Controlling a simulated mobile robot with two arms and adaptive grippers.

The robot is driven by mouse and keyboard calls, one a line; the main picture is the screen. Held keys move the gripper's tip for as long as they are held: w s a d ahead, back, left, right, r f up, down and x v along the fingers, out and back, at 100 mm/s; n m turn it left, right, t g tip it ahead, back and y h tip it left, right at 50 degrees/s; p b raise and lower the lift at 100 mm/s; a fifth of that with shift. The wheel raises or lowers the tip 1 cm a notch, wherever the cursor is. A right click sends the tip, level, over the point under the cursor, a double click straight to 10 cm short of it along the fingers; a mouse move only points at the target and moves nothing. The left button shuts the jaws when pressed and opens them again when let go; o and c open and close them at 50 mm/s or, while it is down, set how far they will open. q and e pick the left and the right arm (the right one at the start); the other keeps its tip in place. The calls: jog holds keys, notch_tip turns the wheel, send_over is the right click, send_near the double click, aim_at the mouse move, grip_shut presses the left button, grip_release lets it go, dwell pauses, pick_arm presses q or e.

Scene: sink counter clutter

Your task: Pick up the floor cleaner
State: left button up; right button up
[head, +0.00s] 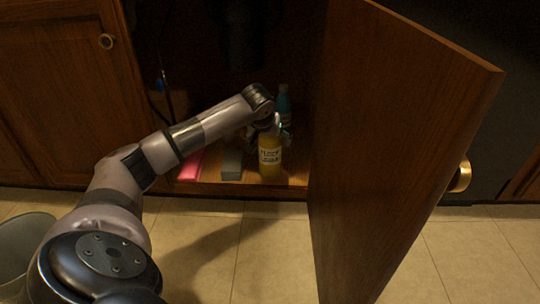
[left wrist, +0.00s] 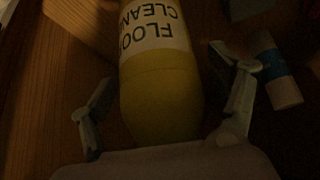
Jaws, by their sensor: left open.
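The floor cleaner (head: 270,158) is a yellow bottle with a pale label, standing upright near the front edge of the cabinet floor. In the left wrist view the floor cleaner (left wrist: 160,85) lies between the two spread fingers. My left gripper (head: 272,126) is at the top of the bottle in the head view. In the left wrist view my left gripper (left wrist: 165,105) is open, with a visible gap between each finger and the bottle. The gripper partly hides the bottle's top in the head view. My right gripper is in neither view.
A blue bottle (head: 284,101) stands behind the floor cleaner. A grey-green block (head: 232,164) and a pink item (head: 189,166) lie to its left. The open cabinet door (head: 390,130) stands close on the right. A bin (head: 22,255) is on the floor at left.

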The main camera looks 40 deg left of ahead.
pick_arm(q)
grip_shut()
jog(key=shift+r, duration=0.1)
dwell(1.1)
